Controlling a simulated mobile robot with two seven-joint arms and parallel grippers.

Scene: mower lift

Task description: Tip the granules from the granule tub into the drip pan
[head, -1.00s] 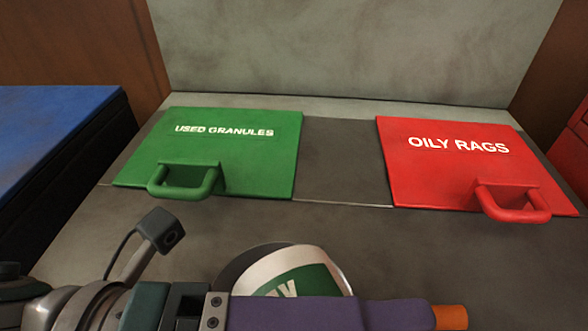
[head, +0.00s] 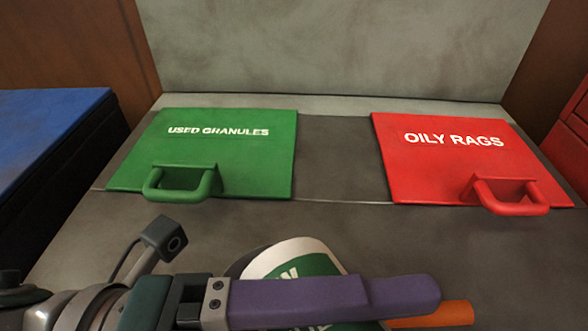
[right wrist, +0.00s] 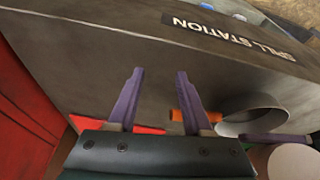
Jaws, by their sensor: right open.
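The granule tub (head: 275,260), white with a green label, is at the bottom middle of the head view, partly hidden by my left gripper. My left gripper (head: 400,297) lies across the tub with a purple finger in front of it and appears closed around it; its other finger is hidden. In the right wrist view the tub's round mouth (right wrist: 250,112) shows at right. An orange grip (head: 440,315) sticks out to the right beyond the finger. My right gripper (right wrist: 159,75) is open and empty, left of the tub. The drip pan is not identifiable.
A grey spill station (right wrist: 120,55) has a green USED GRANULES lid (head: 220,145) and a red OILY RAGS lid (head: 455,155), both closed with protruding handles. A blue-topped unit (head: 45,130) stands at left, a red cabinet (head: 570,140) at right.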

